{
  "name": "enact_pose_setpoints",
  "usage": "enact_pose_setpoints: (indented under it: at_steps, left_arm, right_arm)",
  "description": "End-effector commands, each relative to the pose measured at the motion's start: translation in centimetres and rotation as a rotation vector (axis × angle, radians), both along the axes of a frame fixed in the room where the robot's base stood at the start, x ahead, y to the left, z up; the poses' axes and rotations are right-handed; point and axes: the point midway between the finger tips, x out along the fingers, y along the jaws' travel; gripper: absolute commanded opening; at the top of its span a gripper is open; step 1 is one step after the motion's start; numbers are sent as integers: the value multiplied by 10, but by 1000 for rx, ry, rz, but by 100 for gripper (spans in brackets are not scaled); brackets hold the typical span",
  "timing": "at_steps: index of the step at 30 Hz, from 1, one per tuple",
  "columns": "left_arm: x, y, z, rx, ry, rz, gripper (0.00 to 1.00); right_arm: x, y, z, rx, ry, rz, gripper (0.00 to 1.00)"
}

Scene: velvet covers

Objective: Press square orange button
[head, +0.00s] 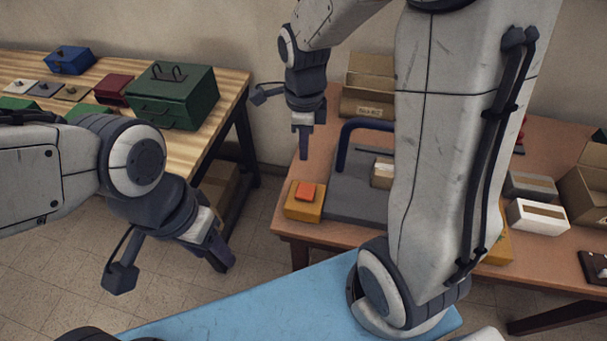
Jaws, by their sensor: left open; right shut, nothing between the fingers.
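The square orange button (306,190) sits on top of a yellow-orange box (303,209) at the near left corner of the brown table (345,235). My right gripper (303,157) points down with its fingers shut and empty. In the picture its tips are just above the button, with a small gap between them and the button. My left gripper (222,262) hangs open and empty at the lower left, over the floor beside the wooden bench, away from the button.
A grey plate with a dark blue handle (347,145) and a small carton (382,173) lie right of the button. My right arm hides part of the brown table. White (538,216) and grey boxes stand at right. A green toolbox (170,95) stands on the wooden bench.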

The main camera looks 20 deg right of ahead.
Motion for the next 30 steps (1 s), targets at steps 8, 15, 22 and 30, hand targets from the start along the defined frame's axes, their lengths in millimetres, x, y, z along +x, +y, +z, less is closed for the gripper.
enact_pose_setpoints:
  at_steps: [8,15,22,30]
  left_arm:
    - [0,0,0,0,0,0,50]
    - [0,0,0,0,0,0,50]
    - [0,0,1,0,0,0,50]
    - [0,0,3,0,0,0,50]
  right_arm:
    - [7,-12,-4,-3,2,-160,0]
    - [7,-12,-6,-3,3,-156,0]
    - [5,-11,-31,-4,10,-155,0]
    - [5,-11,-90,-3,11,-155,0]
